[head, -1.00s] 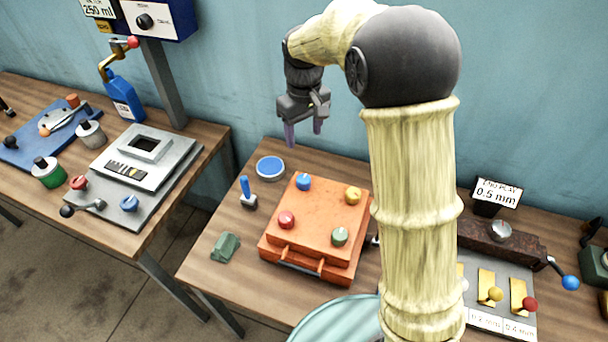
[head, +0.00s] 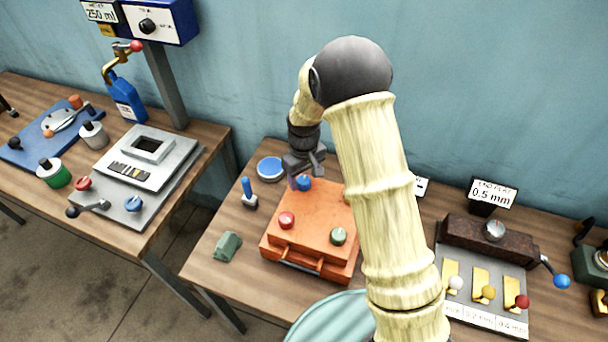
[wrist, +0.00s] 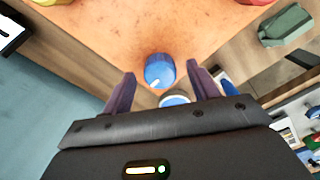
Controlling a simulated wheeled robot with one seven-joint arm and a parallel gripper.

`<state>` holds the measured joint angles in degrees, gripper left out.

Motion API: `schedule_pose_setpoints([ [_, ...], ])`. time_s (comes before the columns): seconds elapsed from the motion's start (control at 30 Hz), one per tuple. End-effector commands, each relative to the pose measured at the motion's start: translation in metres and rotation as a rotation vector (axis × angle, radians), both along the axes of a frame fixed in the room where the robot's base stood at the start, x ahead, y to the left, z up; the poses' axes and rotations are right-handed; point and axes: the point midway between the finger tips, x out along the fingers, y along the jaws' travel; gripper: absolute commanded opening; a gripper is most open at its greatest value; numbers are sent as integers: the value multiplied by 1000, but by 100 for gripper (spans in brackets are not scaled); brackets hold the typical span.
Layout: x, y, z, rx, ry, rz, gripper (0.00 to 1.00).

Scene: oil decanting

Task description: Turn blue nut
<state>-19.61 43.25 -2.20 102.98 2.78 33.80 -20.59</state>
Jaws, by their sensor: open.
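The blue nut (head: 304,183) is a round knob at the back left corner of the orange box (head: 318,222). In the wrist view the blue nut (wrist: 159,71) shows a short white mark on its face. My gripper (head: 299,180) is above that corner of the box, partly in front of the nut. In the wrist view my gripper (wrist: 162,82) is open, with one purple finger on each side of the nut. I see a gap between each finger and the nut; whether the fingertips are down at its height I cannot tell.
A red nut (head: 286,220) and a green nut (head: 338,236) sit on the box front. My arm mostly hides the yellow one. A blue-topped disc (head: 270,168), a blue-handled tool (head: 248,193) and a green block (head: 228,246) stand left of the box.

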Motion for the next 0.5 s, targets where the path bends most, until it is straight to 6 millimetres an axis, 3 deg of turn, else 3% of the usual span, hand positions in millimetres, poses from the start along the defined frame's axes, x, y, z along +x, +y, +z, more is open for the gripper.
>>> schedule_pose_setpoints([
  [0.3,0,1,-4,0,0,1,59],
  [0.5,0,0,-4,0,0,0,22],
])
